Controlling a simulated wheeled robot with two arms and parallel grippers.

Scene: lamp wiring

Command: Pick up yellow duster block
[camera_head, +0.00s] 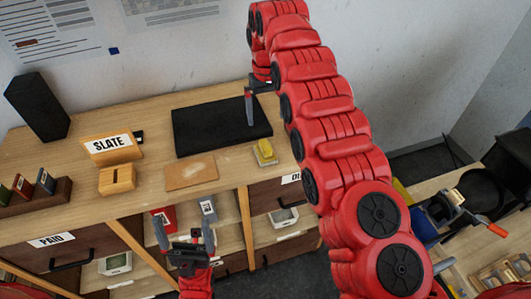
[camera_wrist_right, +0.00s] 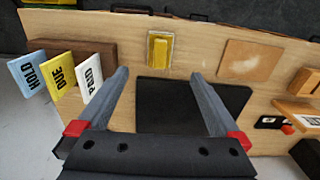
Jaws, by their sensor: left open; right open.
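The yellow duster block (camera_head: 265,147) lies on a pale base near the front edge of the wooden desktop, right of a brown board. It also shows in the right wrist view (camera_wrist_right: 159,51), beyond and between the fingertips. My right gripper (camera_head: 251,108) is over the black mat, behind the duster block and apart from it. In the right wrist view its jaws (camera_wrist_right: 160,78) are open and empty. My left gripper (camera_head: 184,230) is open and empty, low in front of the desk's shelves, away from the duster block.
The black mat (camera_head: 195,128) lies behind the brown board (camera_head: 191,172). The SLATE sign (camera_head: 111,145) and a slotted wooden block (camera_head: 117,180) stand left. In the right wrist view, HOLD, DUE and PAID cards (camera_wrist_right: 62,77) stand in a holder beside the duster block. Bare desktop surrounds the block.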

